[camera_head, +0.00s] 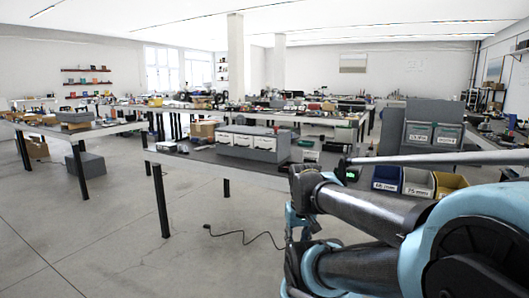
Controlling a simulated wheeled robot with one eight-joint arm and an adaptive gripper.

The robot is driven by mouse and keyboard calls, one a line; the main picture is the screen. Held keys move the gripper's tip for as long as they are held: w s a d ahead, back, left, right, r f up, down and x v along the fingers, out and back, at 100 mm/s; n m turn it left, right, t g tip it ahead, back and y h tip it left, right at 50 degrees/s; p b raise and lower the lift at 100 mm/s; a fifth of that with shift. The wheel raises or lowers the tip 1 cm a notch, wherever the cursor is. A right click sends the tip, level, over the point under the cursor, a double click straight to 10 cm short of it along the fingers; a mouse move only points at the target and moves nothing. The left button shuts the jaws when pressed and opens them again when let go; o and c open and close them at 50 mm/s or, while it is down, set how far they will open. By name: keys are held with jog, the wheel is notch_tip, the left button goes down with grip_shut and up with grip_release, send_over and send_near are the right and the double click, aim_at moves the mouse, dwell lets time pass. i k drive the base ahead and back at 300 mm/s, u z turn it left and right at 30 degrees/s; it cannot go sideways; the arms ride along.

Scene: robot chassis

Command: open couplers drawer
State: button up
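A low grey drawer unit (283,149) sits on the near workbench, left of the picture's middle. Several white-fronted drawers with small labels show along its front, and they look closed. The labels are too small to read, so I cannot tell which drawer is the couplers one. A taller grey cabinet (391,133) stands further right, with two labelled grey bins (447,134) at its side. My arm fills the lower right, in front of the bench. I cannot make out my gripper in this view.
The near workbench (207,156) has dark legs. A black cable (245,235) lies on the floor. Open floor shows at lower left. More cluttered tables stand behind.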

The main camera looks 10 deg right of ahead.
aim_at(266, 144)
jog(key=i, duration=0.95)
jog(key=u, duration=0.05)
